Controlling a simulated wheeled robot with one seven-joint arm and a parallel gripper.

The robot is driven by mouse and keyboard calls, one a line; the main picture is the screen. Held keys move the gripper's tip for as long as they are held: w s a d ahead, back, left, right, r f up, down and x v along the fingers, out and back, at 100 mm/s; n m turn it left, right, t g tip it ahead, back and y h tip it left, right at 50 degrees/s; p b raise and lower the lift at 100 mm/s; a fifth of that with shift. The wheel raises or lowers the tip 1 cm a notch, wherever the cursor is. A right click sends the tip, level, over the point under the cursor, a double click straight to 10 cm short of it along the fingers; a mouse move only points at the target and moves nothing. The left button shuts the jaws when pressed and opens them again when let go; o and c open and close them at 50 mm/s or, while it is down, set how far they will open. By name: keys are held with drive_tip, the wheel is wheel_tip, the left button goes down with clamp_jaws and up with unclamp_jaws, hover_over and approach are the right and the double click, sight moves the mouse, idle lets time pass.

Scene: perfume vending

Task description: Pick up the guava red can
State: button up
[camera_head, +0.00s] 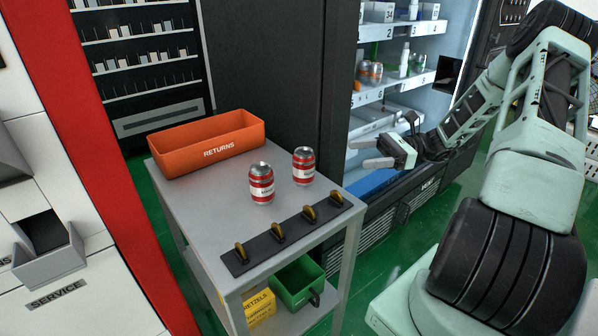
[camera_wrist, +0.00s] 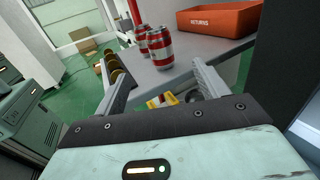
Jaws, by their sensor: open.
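Two red and white cans stand upright on the grey cart. The left can (camera_head: 261,183) is nearer the row of hooks, and the right can (camera_head: 303,165) is a little behind it. They also show in the wrist view as a nearer can (camera_wrist: 159,47) and a farther can (camera_wrist: 141,38) that partly overlap. The print is too small to tell which is guava. My gripper (camera_head: 372,153) is open and empty, to the right of the cart and apart from both cans. Its two fingers (camera_wrist: 160,85) show in the wrist view with the cans beyond them.
An orange RETURNS bin (camera_head: 208,143) sits at the cart's back left. A black strip with several brass hooks (camera_head: 289,232) lines the cart's front edge (camera_head: 215,235). The lower shelf holds a green bin (camera_head: 297,283) and a yellow box (camera_head: 260,305). A stocked vending cabinet (camera_head: 405,50) stands behind my gripper.

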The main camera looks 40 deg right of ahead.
sight(303, 161)
drive_tip(key=x, duration=1.6)
drive_tip(key=shift+s+b, duration=0.1)
drive_tip(key=shift+b, duration=0.2)
drive_tip(key=c, duration=1.1)
drive_tip(key=shift+c, duration=0.3)
